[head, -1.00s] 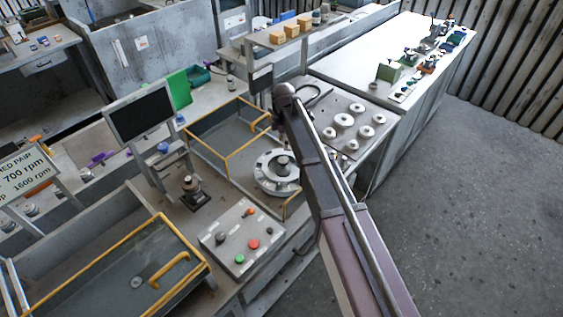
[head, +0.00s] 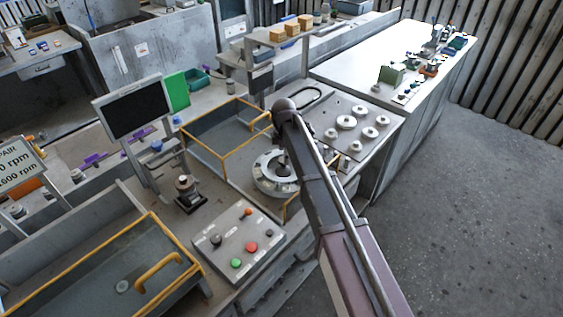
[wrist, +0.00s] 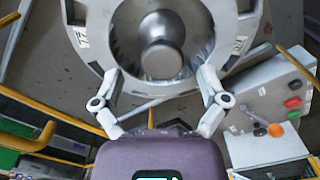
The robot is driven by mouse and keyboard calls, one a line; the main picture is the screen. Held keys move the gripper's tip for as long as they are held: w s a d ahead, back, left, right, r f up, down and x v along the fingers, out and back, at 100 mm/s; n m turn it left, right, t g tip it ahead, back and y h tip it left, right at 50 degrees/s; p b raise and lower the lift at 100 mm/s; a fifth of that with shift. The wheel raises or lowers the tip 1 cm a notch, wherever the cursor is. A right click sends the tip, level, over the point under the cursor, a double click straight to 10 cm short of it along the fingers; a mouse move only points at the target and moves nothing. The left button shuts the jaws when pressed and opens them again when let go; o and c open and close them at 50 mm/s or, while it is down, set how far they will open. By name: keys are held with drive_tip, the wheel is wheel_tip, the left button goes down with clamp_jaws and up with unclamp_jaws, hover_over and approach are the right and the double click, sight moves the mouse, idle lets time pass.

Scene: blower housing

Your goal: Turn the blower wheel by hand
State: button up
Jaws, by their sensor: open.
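In the wrist view the wheel (wrist: 228,22) fills the top middle, with a shiny bowl-shaped inside and a round grey hub (wrist: 162,60). My gripper (wrist: 160,75) is open and empty, its two fingers spread wide. The fingertips overlap the near rim of the wheel on either side of the hub. I cannot tell whether they touch it. In the head view my gripper is mostly hidden by my arm.
A control box (head: 240,240) with red, green and orange buttons stands close by; it also shows in the wrist view (wrist: 268,105). Yellow rails (head: 226,158) border the bay. A plate with several round discs (head: 347,123) lies right of my arm. A monitor (head: 133,112) stands left.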

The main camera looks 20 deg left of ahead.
drive_tip(key=shift+f+b, duration=0.5)
drive_tip(key=shift+f, duration=0.3)
